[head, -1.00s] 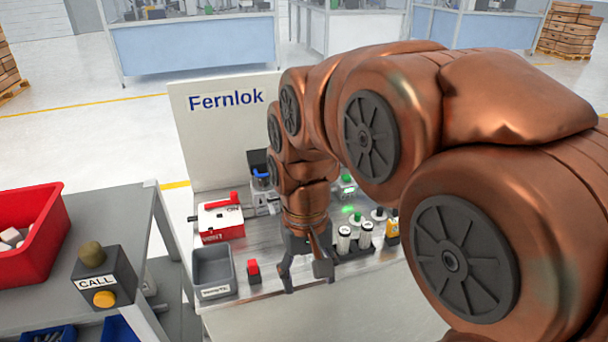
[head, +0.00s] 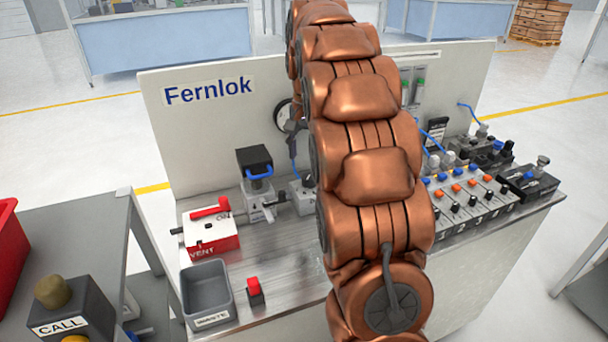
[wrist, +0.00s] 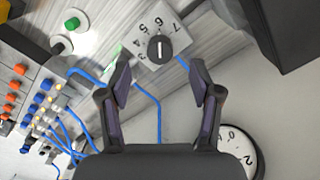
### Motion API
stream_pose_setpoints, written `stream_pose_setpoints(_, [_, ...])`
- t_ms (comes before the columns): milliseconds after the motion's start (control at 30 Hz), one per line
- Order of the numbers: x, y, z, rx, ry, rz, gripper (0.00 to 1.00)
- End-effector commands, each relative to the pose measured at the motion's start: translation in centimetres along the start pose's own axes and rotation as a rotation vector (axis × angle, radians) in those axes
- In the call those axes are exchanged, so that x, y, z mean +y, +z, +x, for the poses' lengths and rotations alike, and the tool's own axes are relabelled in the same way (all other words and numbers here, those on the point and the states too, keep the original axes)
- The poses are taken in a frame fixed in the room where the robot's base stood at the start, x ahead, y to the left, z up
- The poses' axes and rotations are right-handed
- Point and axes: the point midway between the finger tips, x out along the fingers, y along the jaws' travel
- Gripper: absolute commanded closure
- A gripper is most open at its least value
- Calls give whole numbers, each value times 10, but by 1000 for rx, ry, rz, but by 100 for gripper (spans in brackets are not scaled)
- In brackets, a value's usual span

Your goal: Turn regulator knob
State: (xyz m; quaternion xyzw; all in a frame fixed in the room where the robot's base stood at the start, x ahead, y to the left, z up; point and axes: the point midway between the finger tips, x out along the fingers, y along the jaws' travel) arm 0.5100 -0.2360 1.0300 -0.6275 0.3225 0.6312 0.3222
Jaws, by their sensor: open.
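In the wrist view a dark round knob (wrist: 161,48) with a white pointer line sits on a pale plate (wrist: 147,29) with numerals around it. It appears beyond the fingertips, between them in the picture. My gripper (wrist: 160,72) is open and nothing is between its fingers. The knob looks apart from both fingers; the exact distance cannot be told. A round gauge (wrist: 241,150) with a dark rim is at the lower right, partly hidden by the gripper body. In the head view my arm hides the knob and most of the gripper.
In the head view a red-and-white vent unit (head: 210,236), grey waste bin (head: 207,293) and red button (head: 254,290) stand on the bench. The upright panel (head: 190,130) backs it. Blue hoses (wrist: 92,75) run left of the gripper in the wrist view.

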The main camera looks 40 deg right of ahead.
Motion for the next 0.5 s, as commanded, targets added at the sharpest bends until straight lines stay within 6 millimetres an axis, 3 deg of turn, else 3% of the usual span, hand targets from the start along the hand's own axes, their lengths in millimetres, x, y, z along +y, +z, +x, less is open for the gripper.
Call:
stream_pose_setpoints(267, [6, -12, 10, 2, -2, 31, 36])
stream_pose_setpoints(500, [7, -12, 36, 0, -1, 32, 36])
